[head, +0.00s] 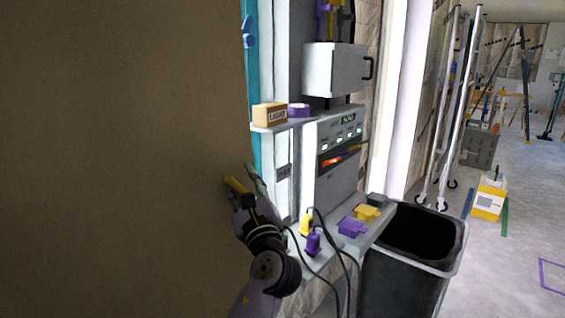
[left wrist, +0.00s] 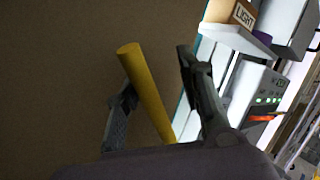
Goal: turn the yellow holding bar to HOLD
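The yellow holding bar (head: 237,185) shows at the right edge of a large brown panel (head: 120,150) in the head view. In the left wrist view the bar (left wrist: 148,92) runs at a slant from upper left to lower right between the fingers. My left gripper (head: 243,183) is open with a finger on each side of the bar. The left-hand finger in the wrist view (left wrist: 158,80) lies close along the bar; the other stands apart from it. Whether either finger touches it I cannot tell. No HOLD mark is readable. My right gripper is not in view.
Right of the panel, a shelf (head: 285,125) carries a box marked LIGHT (head: 270,114). A grey control unit (head: 335,160) stands behind a ledge with yellow and purple plugs (head: 313,243) and loose black cables. A black bin (head: 415,260) stands in front. The floor at far right is partly clear.

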